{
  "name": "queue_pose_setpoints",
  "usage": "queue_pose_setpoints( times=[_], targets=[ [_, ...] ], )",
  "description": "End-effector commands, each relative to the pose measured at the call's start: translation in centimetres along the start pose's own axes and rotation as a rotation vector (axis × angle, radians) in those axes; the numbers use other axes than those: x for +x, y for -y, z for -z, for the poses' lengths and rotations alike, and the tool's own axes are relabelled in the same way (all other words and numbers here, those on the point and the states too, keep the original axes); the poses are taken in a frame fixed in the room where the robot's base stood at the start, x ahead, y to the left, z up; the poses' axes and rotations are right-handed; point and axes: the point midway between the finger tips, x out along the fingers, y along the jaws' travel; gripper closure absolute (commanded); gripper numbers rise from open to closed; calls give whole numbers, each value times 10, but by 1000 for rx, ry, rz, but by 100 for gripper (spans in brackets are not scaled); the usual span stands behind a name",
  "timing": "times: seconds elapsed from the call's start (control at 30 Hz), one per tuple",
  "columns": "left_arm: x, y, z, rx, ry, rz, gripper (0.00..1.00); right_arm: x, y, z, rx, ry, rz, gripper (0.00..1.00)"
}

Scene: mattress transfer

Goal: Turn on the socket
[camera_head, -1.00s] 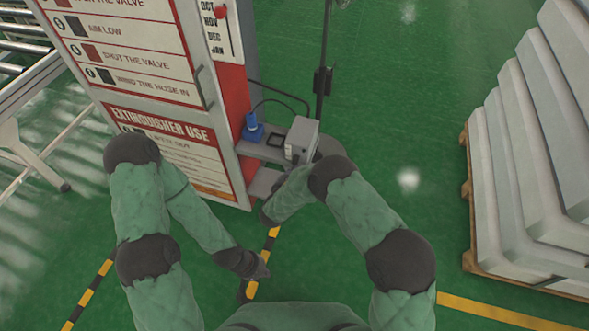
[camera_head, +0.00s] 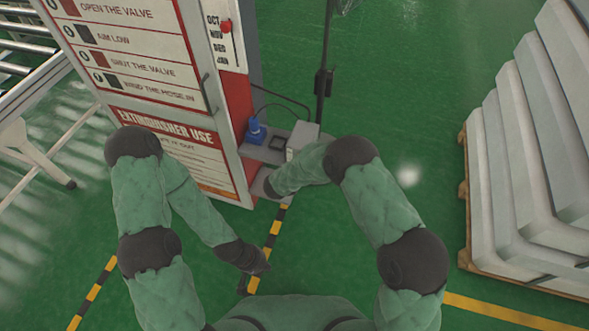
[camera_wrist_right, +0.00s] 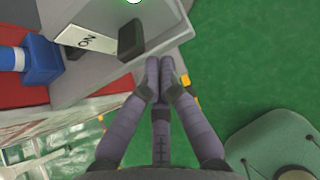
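The socket unit is a grey box (camera_head: 303,136) on a grey shelf on the side of the red and white extinguisher cabinet. A blue plug (camera_head: 255,130) with a cable stands beside it; the plug also shows in the right wrist view (camera_wrist_right: 38,60).
The cabinet (camera_head: 165,75) stands at the left, with a thin black pole (camera_head: 325,60) behind the shelf. Stacked pale mattresses (camera_head: 530,150) on a wooden pallet fill the right. Green floor between is clear.

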Motion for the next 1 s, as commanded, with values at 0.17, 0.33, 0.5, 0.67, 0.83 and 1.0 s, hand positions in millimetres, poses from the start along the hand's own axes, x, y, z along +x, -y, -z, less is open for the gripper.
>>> queue_pose_setpoints(
  times=[0.17, 0.33, 0.5, 0.67, 0.83, 1.0],
  targets=[
    [-2, -1, 0, 0, -1, 0, 100, -4, 0, -5, 1, 1, 0, 100],
    [-5, -2, 0, 0, -1, 0, 100, -9, 0, -10, 1, 1, 0, 100],
    [-6, -2, 0, 0, -1, 0, 100, -11, 0, -12, 0, 2, 0, 100],
    [-5, -2, 0, 0, -1, 0, 100, -11, 0, -12, 0, 2, 0, 100],
    [-8, -3, 0, 0, -1, 0, 100, -14, -1, -14, 0, 2, 0, 100],
    [-20, -7, 0, 0, -1, 0, 100, -33, -5, -28, 2, 4, 1, 100]
  ],
)
